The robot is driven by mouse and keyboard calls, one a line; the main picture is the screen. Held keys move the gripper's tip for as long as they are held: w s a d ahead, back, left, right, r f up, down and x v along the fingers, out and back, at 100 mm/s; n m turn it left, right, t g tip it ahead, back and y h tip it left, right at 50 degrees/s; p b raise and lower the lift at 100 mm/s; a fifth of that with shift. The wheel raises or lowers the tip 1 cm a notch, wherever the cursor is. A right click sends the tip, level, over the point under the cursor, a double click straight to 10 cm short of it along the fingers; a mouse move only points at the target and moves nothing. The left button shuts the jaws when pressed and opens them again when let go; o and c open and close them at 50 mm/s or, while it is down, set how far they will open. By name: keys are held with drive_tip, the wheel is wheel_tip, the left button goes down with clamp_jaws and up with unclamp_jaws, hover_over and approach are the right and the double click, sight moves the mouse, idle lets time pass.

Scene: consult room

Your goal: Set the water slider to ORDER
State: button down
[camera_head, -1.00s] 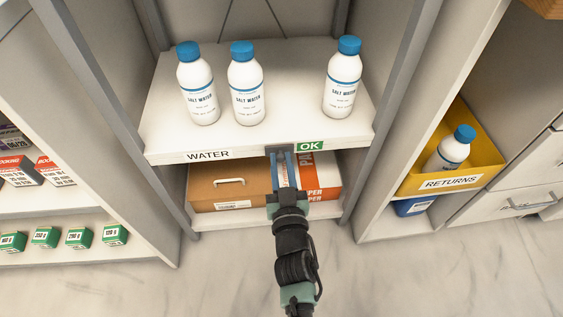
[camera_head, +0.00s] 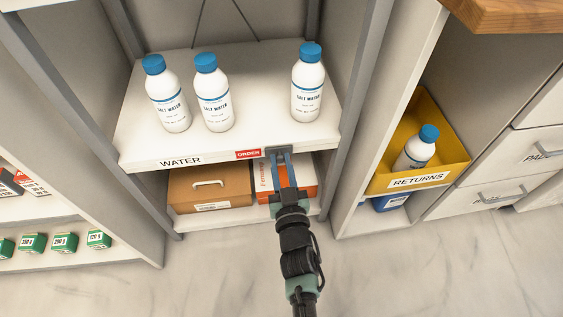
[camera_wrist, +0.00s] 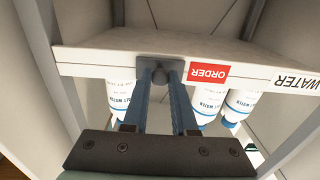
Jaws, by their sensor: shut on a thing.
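The water slider (camera_head: 277,152) is a grey piece on the front edge of the white shelf (camera_head: 225,139). A red ORDER label (camera_head: 248,154) shows just left of it, and no green OK label is visible. The WATER label (camera_head: 180,161) is further left on the same edge. My gripper (camera_head: 283,165) is shut on the slider's knob from the front. In the wrist view the slider (camera_wrist: 160,66) and its round knob sit between the blue fingertips of my gripper (camera_wrist: 160,80), with the red ORDER label (camera_wrist: 209,72) beside it.
Several salt water bottles (camera_head: 214,97) stand on the shelf. Below are a brown box (camera_head: 210,190) and an orange-and-white paper box (camera_head: 302,182). A yellow RETURNS bin (camera_head: 440,165) holding a bottle is to the right. The floor in front is clear.

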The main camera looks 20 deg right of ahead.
drive_tip(key=c, duration=0.8)
unclamp_jaws()
drive_tip(key=shift+s+d, duration=0.1)
drive_tip(key=shift+d, duration=0.25)
drive_tip(key=shift+o, duration=0.6)
drive_tip(key=shift+a, duration=0.1)
drive_tip(key=p+v, duration=0.3)
drive_tip(key=v, duration=1)
drive_tip(key=shift+p, duration=0.4)
